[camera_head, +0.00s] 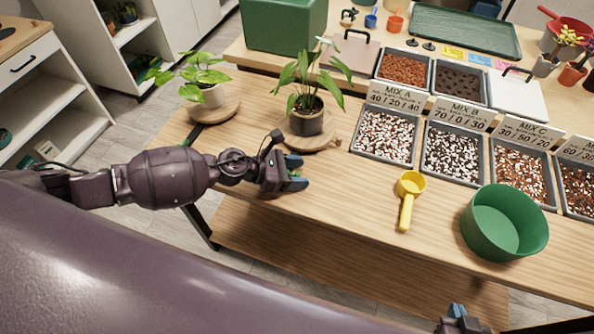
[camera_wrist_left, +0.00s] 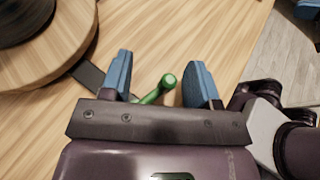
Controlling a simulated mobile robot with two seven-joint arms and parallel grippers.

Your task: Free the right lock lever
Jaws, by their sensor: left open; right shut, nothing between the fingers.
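The right potted plant (camera_head: 306,114) stands on a round wooden turntable (camera_head: 322,143) near the table's front edge. In the left wrist view the turntable (camera_wrist_left: 78,57) fills the upper left, with part of the dark pot (camera_wrist_left: 25,20). A green lever (camera_wrist_left: 160,88) with a rounded tip shows between my left fingertips, with visible gaps to both. My left gripper (camera_head: 294,173) is open just in front of the right turntable. Its fingers hide most of the lever in the head view. My right gripper (camera_head: 458,313) is shut and empty at the bottom edge, mostly out of frame.
A second plant (camera_head: 205,88) stands on another wooden turntable (camera_head: 215,112) to the left. Trays of potting mix (camera_head: 385,135), a yellow scoop (camera_head: 408,198) and a green bowl (camera_head: 504,224) are to the right. The table between my left gripper and the scoop is clear.

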